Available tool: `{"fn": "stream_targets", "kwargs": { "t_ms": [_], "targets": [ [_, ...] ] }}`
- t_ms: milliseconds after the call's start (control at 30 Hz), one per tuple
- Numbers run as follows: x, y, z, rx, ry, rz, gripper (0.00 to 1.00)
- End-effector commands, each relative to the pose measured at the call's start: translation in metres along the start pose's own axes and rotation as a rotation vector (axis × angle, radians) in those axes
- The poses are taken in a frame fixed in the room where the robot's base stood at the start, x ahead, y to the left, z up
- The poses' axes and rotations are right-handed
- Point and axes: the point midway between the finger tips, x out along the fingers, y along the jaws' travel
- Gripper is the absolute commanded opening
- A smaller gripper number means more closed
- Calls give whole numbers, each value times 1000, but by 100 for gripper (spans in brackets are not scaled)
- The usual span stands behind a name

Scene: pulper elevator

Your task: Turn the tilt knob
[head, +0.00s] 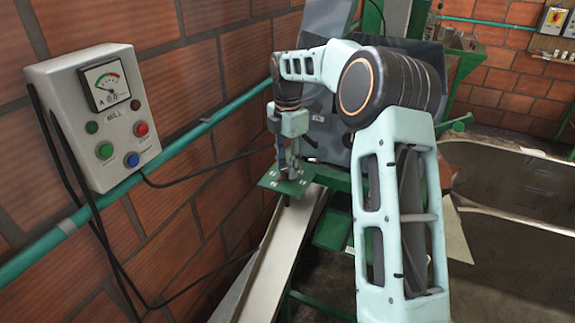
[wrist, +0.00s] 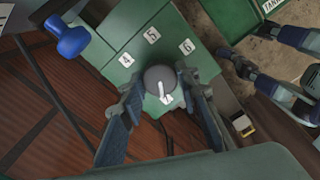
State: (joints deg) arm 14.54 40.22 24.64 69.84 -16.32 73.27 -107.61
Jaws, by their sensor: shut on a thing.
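The tilt knob (wrist: 158,78) is a round dark grey knob with a white pointer line, on a green plate (wrist: 130,45) marked 4, 5 and 6. In the wrist view the pointer runs down and slightly right, away from those numbers. My gripper (wrist: 160,90) has one finger on each side of the knob and is shut on it. In the head view my gripper (head: 288,158) reaches down to the green plate (head: 272,182), which sits above a pale chute. The knob is hidden there.
A grey control box (head: 120,120) with a gauge and coloured buttons hangs on the brick wall at left, above a green pipe (head: 40,245). A blue rounded handle (wrist: 70,38) stands near the plate in the wrist view. The pale chute (head: 268,275) runs below the plate.

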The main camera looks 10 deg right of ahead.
Motion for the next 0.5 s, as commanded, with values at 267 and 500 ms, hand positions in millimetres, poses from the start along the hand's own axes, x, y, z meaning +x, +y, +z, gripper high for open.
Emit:
{"fn": "stream_targets", "kwargs": {
  "t_ms": [267, 500],
  "targets": [
    [0, 0, 0, -78, 0, 0, 5],
    [0, 0, 0, -92, 0, 0, 5]
  ]
}}
